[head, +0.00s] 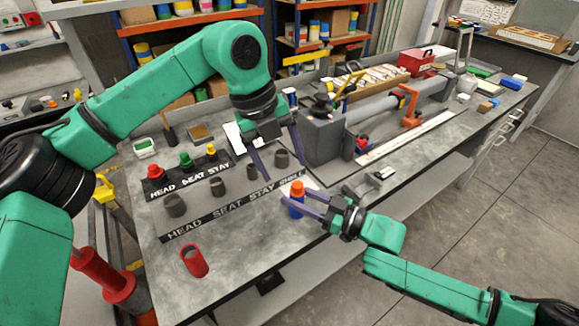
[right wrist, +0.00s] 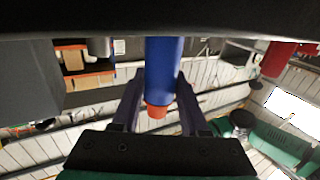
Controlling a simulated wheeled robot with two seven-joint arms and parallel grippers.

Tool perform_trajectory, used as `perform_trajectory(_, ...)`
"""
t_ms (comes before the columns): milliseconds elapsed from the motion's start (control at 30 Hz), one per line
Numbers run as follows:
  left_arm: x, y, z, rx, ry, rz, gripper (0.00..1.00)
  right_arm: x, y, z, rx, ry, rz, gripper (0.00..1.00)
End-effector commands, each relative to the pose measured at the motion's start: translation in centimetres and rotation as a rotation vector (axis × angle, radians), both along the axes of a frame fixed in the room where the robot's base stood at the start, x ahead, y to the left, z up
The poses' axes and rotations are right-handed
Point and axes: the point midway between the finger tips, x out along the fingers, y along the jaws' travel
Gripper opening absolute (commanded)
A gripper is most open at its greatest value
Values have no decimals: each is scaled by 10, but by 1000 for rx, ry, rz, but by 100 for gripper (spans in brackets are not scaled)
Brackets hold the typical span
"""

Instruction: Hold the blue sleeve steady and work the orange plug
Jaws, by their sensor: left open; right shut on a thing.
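The blue sleeve (head: 296,208) is upright near the front edge of the bench, with the orange plug (head: 297,187) in its top end. My right gripper (head: 291,201) comes in from the right and is shut on the sleeve. In the right wrist view the blue sleeve (right wrist: 164,65) is between the two fingers, and the orange plug (right wrist: 156,112) sticks out of its end. I cannot tell whether the sleeve touches the bench. My left gripper (head: 280,166) is open and empty, pointing down, above and a little left of the plug.
A labelled rack (head: 198,168) holds red, green and yellow plugs. Dark grey cups stand behind a second label strip (head: 225,213). A grey block fixture (head: 323,140) stands behind on the right. The front middle of the bench is clear.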

Motion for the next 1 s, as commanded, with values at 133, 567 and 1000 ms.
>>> perform_trajectory(133, -10, -9, 1, 135, -294, -511, 79, 0, 0, -1, -2, 1, -1, 0)
perform_trajectory(567, 3, -18, -27, 246, -466, -793, 79, 0, 0, -1, -1, 0, -1, 0)
perform_trajectory(1000, 31, -32, -101, 245, -468, -792, 79, 0, 0, -1, -2, 1, -1, 0)
